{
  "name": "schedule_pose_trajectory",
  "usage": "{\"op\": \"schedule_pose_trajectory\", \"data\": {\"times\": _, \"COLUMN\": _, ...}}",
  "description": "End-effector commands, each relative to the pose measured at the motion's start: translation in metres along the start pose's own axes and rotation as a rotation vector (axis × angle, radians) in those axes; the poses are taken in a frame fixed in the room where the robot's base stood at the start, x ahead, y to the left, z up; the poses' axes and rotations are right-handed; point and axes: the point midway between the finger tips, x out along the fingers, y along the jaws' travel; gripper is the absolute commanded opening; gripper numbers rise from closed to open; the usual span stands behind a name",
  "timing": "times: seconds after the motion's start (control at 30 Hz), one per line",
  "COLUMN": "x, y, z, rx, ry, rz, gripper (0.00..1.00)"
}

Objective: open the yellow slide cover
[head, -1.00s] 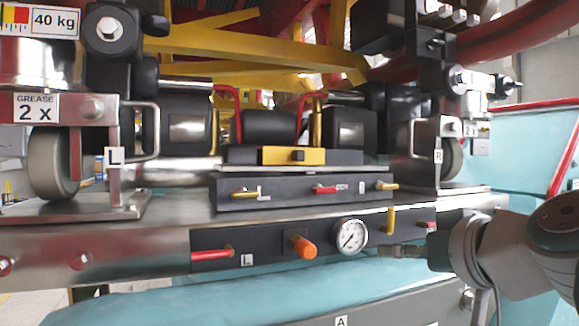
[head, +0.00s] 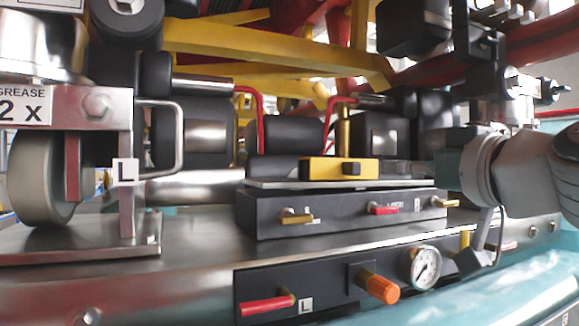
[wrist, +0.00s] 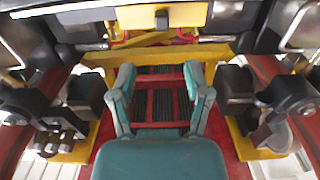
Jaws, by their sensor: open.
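The yellow slide cover (head: 318,168) is a flat yellow block with a small black knob (head: 353,168). It lies on a metal plate on top of the dark control box (head: 340,214). In the wrist view a yellow bar with a dark knob, seemingly the same cover (wrist: 135,17), is at the top edge, beyond my fingertips. My gripper (wrist: 162,82) has teal fingers spread apart with nothing between them, apart from the cover. In the head view my arm reaches in from the right, and I cannot make out the fingertips there.
The box has small brass and red handles. Below are a red handle (head: 265,306), an orange knob (head: 379,287) and a pressure gauge (head: 425,267). A metal bracket with a wheel (head: 42,178) stands left. Red hooked levers (head: 333,108) rise behind the cover.

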Motion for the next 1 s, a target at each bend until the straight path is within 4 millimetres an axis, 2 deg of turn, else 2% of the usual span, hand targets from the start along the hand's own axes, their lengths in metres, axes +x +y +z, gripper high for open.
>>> {"op": "schedule_pose_trajectory", "data": {"times": 0.17, "x": 0.008, "y": 0.000, "z": 0.000, "rx": 0.001, "ry": -0.001, "rz": -0.005, "gripper": 0.63}}
{"op": "schedule_pose_trajectory", "data": {"times": 0.27, "x": 0.019, "y": 0.001, "z": 0.001, "rx": 0.003, "ry": -0.001, "rz": -0.006, "gripper": 0.63}}
{"op": "schedule_pose_trajectory", "data": {"times": 0.7, "x": 0.092, "y": -0.004, "z": 0.001, "rx": -0.001, "ry": -0.002, "rz": -0.005, "gripper": 0.63}}
{"op": "schedule_pose_trajectory", "data": {"times": 0.83, "x": 0.104, "y": -0.004, "z": 0.000, "rx": -0.001, "ry": -0.001, "rz": -0.003, "gripper": 0.63}}
{"op": "schedule_pose_trajectory", "data": {"times": 1.0, "x": 0.108, "y": -0.002, "z": 0.000, "rx": -0.001, "ry": 0.001, "rz": 0.000, "gripper": 0.63}}
